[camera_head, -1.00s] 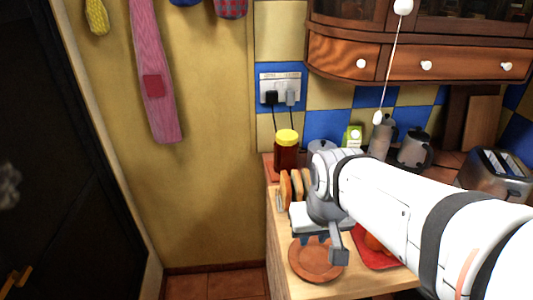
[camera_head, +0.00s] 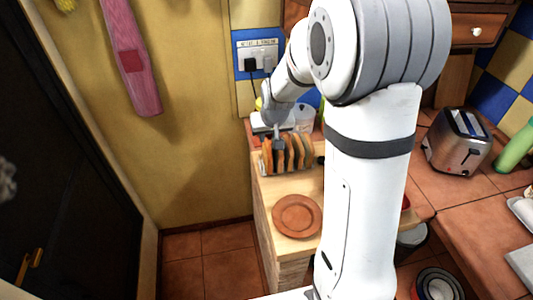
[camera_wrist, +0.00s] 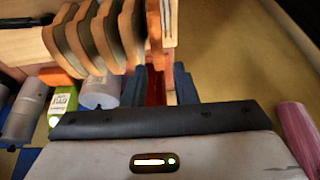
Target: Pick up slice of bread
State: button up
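Several slices of bread (camera_head: 296,152) stand upright in a wooden rack on the near counter. In the wrist view the slices (camera_wrist: 91,38) fill the upper left, and an end slice (camera_wrist: 154,28) stands beside the rack's pale end. My gripper (camera_head: 277,146) points down at the left part of the row, close to the slices. In the wrist view its two dark fingers (camera_wrist: 159,75) are apart, just short of the end slice. Dark red shows in the gap between them, probably the jar beyond. Whether a finger touches the bread I cannot tell.
A brown plate (camera_head: 297,216) lies on the wooden counter in front of the rack. A toaster (camera_head: 457,142) stands on the tiled counter at right. A green box (camera_wrist: 62,103) and a white cylinder (camera_wrist: 100,92) stand beyond the slices.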

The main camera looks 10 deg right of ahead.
aim_at(268, 145)
jog(key=shift+p+x, duration=0.8)
jog(key=shift+x, duration=1.8)
jog(key=shift+s+d, duration=0.1)
jog(key=shift+d, duration=0.05)
jog(key=shift+c, duration=0.2)
grip_shut()
